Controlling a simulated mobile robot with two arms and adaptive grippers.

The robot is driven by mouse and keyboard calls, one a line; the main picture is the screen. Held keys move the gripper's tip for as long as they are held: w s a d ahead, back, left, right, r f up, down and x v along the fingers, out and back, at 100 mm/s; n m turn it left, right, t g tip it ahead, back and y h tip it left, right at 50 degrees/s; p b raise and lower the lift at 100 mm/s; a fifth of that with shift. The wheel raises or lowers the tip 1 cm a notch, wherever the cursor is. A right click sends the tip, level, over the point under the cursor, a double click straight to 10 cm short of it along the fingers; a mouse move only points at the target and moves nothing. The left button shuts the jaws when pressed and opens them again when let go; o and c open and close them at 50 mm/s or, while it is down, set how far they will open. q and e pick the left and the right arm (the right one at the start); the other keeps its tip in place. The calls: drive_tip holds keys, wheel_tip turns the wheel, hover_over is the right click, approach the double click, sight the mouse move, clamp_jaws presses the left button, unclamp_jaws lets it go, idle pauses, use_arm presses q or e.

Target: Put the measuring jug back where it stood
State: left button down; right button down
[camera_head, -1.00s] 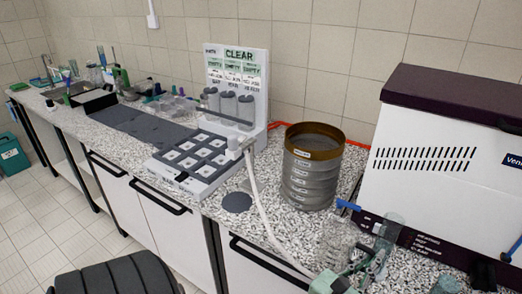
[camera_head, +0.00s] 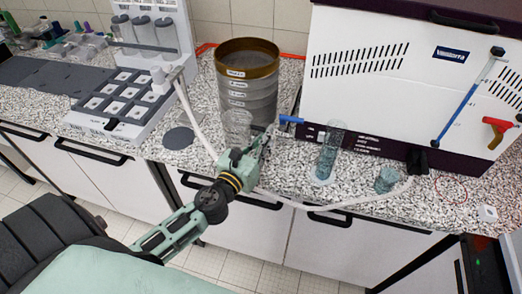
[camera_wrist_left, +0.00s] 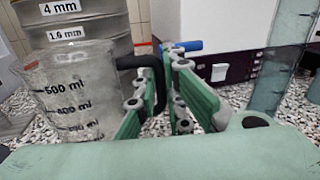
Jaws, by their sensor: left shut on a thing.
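The clear measuring jug (camera_head: 236,127) is upright in front of the sieve stack. In the left wrist view the jug (camera_wrist_left: 72,95) shows its ml marks and a black handle (camera_wrist_left: 150,66) pointing at my gripper. My left gripper (camera_head: 264,145) is to the right of the jug; in the wrist view its green fingers (camera_wrist_left: 163,95) are shut on the handle. The jug's base is hidden in the wrist view, and I cannot tell whether it touches the worktop. My right gripper is not in view.
The sieve stack (camera_head: 248,85) stands close behind the jug. A dark round pad (camera_head: 179,138) lies bare to its left. A clear cylinder (camera_head: 329,150) and a small teal-grey item (camera_head: 386,179) stand right, before the white machine (camera_head: 375,85). A pale hose (camera_head: 190,113) runs near the jug.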

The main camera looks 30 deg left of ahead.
use_arm(q)
wheel_tip(320, 180, down, 4)
drive_tip(key=b, duration=0.2)
drive_tip(key=shift+a+f+b, duration=0.15)
drive_tip(key=shift+b, duration=0.2)
drive_tip(key=shift+f, duration=0.1)
drive_tip(key=c, duration=1.8)
unclamp_jaws()
drive_tip(key=shift+c, duration=0.2)
